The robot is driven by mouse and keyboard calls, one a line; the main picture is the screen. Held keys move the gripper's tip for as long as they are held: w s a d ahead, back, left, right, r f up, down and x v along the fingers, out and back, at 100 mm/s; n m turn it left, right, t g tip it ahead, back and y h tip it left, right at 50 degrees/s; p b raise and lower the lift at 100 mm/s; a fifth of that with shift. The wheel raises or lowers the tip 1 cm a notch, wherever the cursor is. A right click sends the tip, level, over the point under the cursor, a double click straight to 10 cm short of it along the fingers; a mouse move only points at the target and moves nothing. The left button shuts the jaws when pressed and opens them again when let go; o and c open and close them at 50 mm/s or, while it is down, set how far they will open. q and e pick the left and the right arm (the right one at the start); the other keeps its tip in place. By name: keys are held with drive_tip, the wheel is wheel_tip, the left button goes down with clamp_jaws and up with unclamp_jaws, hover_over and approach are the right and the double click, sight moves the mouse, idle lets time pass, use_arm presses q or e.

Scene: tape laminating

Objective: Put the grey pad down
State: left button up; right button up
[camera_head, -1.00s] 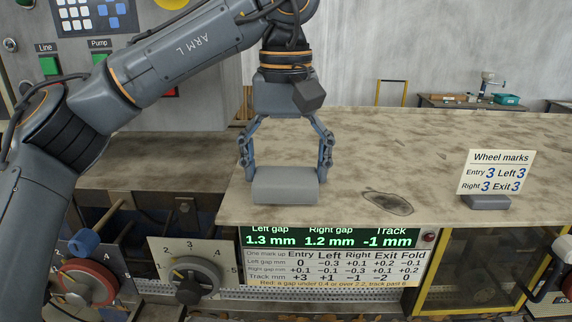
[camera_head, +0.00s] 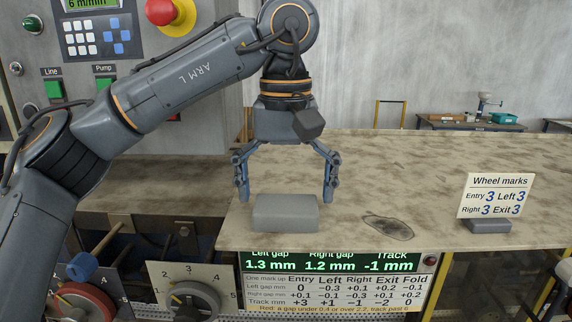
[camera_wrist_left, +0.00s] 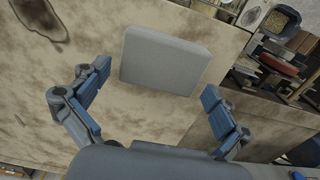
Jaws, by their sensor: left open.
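The grey pad (camera_head: 285,213) lies flat on the mottled table top (camera_head: 440,165), near its front edge. My left gripper (camera_head: 286,198) is open above and just behind the pad, with a finger out to each side and clear of it. In the left wrist view the pad (camera_wrist_left: 165,62) rests on the table beyond the spread fingertips (camera_wrist_left: 157,80), and gaps show on both sides. My right gripper is not in view.
A dark oval smudge (camera_head: 388,228) marks the table right of the pad. A "Wheel marks" sign (camera_head: 495,196) stands farther right. Below the front edge are a gap display (camera_head: 335,262) and dial knobs (camera_head: 190,300). A control panel (camera_head: 95,40) stands at the back left.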

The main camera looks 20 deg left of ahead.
sight(286, 199)
use_arm(q)
wheel_tip(286, 199, up, 12)
idle(0.5)
drive_tip(key=shift+f, duration=0.15)
idle(0.3)
